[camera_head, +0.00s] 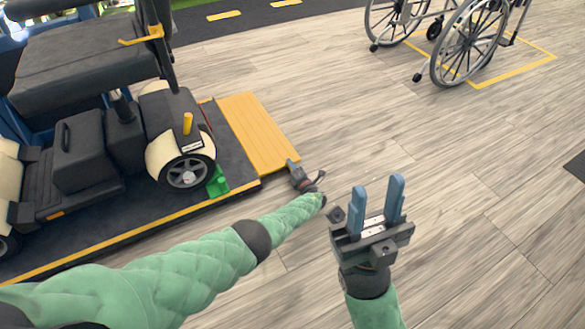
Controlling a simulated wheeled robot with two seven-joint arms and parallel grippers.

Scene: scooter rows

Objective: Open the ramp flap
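The ramp flap (258,130) is an orange-yellow ribbed panel at the right edge of the dark platform (243,175). It lies flat or nearly flat, sloping out over the wood floor. My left gripper (293,166) is at the flap's near right corner, touching it or very close. Its fingers are small and partly hidden, so I cannot tell if they hold the edge. My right gripper (377,205) is in the foreground, right of the flap and apart from it. Its two blue fingers point up, spread and empty.
A mobility scooter (130,120) stands on the platform, with a green wheel chock (217,182) at its wheel. The wood floor right of the flap is clear. A dark mat (576,166) lies at the right edge.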

